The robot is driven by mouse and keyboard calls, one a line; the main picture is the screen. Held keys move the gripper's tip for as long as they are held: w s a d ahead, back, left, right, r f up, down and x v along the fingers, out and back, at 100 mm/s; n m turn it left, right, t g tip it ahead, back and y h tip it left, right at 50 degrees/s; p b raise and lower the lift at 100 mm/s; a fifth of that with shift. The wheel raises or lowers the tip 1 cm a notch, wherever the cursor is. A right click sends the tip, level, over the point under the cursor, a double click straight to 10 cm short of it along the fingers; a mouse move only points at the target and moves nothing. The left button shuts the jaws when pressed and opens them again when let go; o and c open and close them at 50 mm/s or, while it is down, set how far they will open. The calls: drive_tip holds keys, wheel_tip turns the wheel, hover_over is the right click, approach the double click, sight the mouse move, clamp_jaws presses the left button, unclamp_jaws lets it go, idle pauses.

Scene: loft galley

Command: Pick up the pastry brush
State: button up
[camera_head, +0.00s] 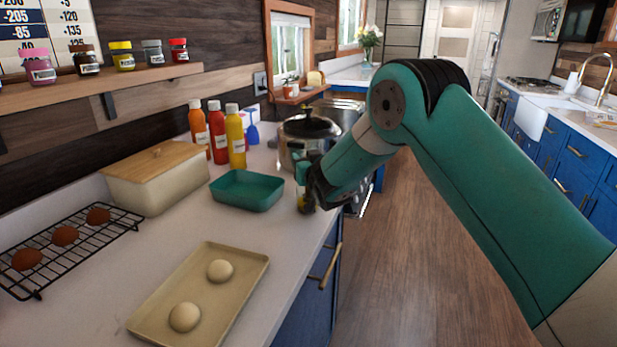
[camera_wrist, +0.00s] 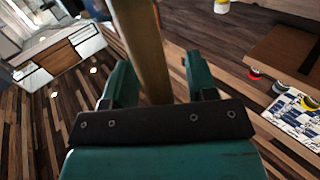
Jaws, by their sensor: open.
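My gripper (camera_head: 306,190) is low over the right edge of the counter, beside the steel pot, and partly hidden by its own wrist. In the wrist view my gripper (camera_wrist: 156,62) has its two green fingers apart. A long tan bar (camera_wrist: 148,40) runs between the fingers, with gaps visible on both sides. It may be the pastry brush's handle, but its ends are hidden and I cannot tell for sure. No pastry brush can be clearly made out in the head view.
A teal tray (camera_head: 247,204) lies just left of my gripper. The lidded pot (camera_head: 296,153) and sauce bottles (camera_head: 236,137) stand behind. A baking tray (camera_head: 235,307) with two dough balls, a bread box (camera_head: 150,193) and a cooling rack (camera_head: 45,268) occupy the nearer counter.

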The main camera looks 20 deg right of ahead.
drive_tip(key=shift+w, duration=0.2)
clamp_jaws()
idle(0.3)
